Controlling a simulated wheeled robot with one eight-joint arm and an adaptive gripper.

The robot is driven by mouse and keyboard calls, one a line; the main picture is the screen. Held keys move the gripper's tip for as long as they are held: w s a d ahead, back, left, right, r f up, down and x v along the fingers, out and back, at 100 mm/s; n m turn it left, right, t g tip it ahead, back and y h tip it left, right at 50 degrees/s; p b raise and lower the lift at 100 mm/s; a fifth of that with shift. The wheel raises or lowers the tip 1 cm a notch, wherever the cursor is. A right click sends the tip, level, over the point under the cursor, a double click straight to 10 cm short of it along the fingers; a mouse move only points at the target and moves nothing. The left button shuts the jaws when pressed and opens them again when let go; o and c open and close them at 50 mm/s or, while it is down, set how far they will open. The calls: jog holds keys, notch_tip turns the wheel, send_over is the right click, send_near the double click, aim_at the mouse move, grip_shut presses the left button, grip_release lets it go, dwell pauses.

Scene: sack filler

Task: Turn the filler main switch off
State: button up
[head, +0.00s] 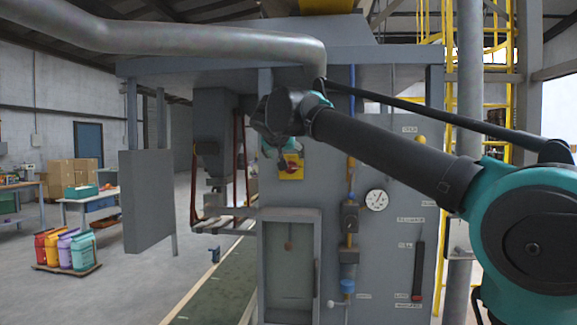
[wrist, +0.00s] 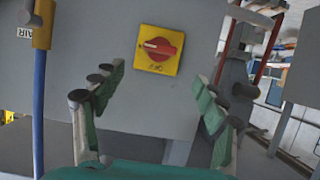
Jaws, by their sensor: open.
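The main switch is a red rotary knob (wrist: 160,48) on a yellow square plate (wrist: 147,66), mounted on the grey filler panel. In the head view the yellow plate (head: 291,174) shows just below my wrist, partly covered by my gripper (head: 272,150). In the wrist view the knob's handle lies roughly crosswise, slightly tilted in the picture. My gripper (wrist: 158,95) is open and empty, its two green-padded fingers spread wide. The switch appears between and beyond the fingertips, apart from them.
A blue pipe with a yellow valve (wrist: 42,22) runs beside the switch. The panel also bears a pressure gauge (head: 377,200) and a windowed door (head: 290,262). A red frame (head: 240,160) stands left of the panel. Coloured sacks (head: 66,250) sit on a pallet at far left.

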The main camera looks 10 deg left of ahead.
aim_at(290, 165)
jog(key=x, duration=0.9)
jog(key=shift+w+d+f, duration=0.1)
jog(key=shift+w+f, duration=0.05)
jog(key=shift+w, duration=0.1)
jog(key=c, duration=1.1)
